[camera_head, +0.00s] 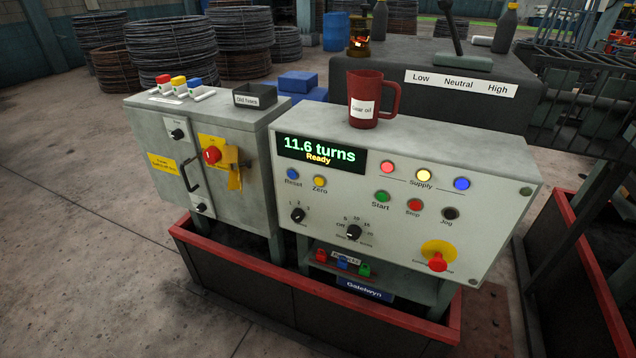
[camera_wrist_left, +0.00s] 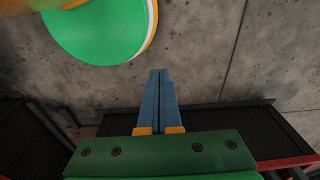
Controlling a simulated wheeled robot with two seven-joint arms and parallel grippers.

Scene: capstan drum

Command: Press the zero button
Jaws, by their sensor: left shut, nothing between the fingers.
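The Zero button (camera_head: 319,182) is a small yellow button on the front of the control panel (camera_head: 450,225), with its label below it. The blue Reset button (camera_head: 292,173) is just to its left. The display (camera_head: 321,154) above reads "11.6 turns" and "Ready". My left gripper (camera_wrist_left: 160,74) shows only in the left wrist view, its blue fingers shut together with nothing between them, over the concrete floor and a dark, red-edged trough. The Zero button is not in that view. My right gripper is in neither view.
A red jug (camera_head: 365,98) labelled gear oil stands on top of the panel. A grey cabinet (camera_head: 190,150) with a red switch stands to the left. A red-rimmed trough (camera_head: 290,282) runs below both. Concrete floor (camera_head: 80,220) is clear at the left.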

